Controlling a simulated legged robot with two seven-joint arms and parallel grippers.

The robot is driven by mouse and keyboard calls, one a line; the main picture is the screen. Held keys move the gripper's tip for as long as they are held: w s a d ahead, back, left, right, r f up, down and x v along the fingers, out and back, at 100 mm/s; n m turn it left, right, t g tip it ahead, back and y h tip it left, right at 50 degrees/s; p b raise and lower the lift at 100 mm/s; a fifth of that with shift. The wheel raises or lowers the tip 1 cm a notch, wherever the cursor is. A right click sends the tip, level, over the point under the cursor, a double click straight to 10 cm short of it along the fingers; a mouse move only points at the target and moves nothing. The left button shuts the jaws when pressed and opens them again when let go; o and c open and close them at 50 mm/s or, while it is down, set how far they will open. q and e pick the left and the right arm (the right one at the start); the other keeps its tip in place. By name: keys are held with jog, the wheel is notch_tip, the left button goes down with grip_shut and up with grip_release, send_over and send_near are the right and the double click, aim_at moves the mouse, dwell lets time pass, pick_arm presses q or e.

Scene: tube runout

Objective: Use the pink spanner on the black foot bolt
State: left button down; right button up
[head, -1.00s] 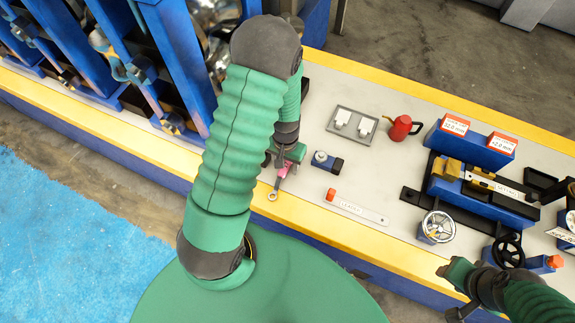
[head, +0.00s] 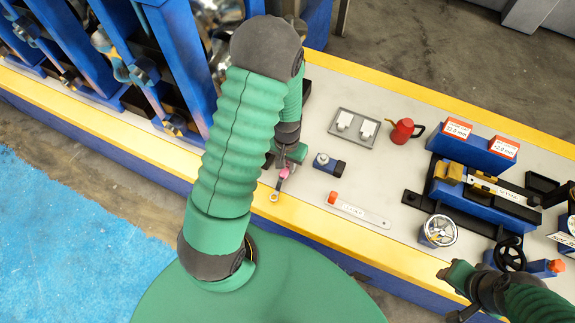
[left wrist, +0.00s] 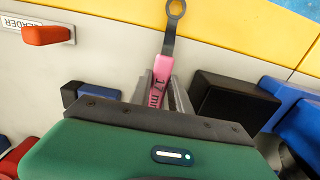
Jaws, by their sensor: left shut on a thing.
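The pink spanner (head: 283,177) has a pink grip and a grey shank with a ring end. My left gripper (head: 286,164) is shut on its pink grip. In the left wrist view the spanner (left wrist: 169,45) points away from the fingers (left wrist: 162,92), its ring over the yellow edge strip. In the head view the ring end also lies over the yellow front strip; I cannot tell its height above the bench. I cannot make out the black foot bolt in either view. My right gripper (head: 452,290) is at the lower right, apart from the bench items; its jaw opening is unclear.
The bench (head: 375,180) carries a grey tray (head: 353,128), a red can (head: 402,131), a small blue-black block (head: 328,164) and a red-ended leader strip (head: 358,211). A blue fixture with a handwheel (head: 439,231) stands right. Blue frames (head: 180,55) stand left.

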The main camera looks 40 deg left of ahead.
pick_arm(q)
notch_tip(320, 180, up, 3)
jog(key=shift+f, duration=0.2)
jog(key=s+d+r+p, duration=0.1)
jog(key=s+d+p, duration=0.3)
jog(key=s+d, duration=0.4)
jog(key=d, duration=0.6)
jog(key=shift+s+r+p, duration=0.15)
jog(key=shift+r+p, duration=0.1)
jog(key=shift+p, duration=0.15)
jog(key=c, duration=1.9)
grip_release()
grip_shut()
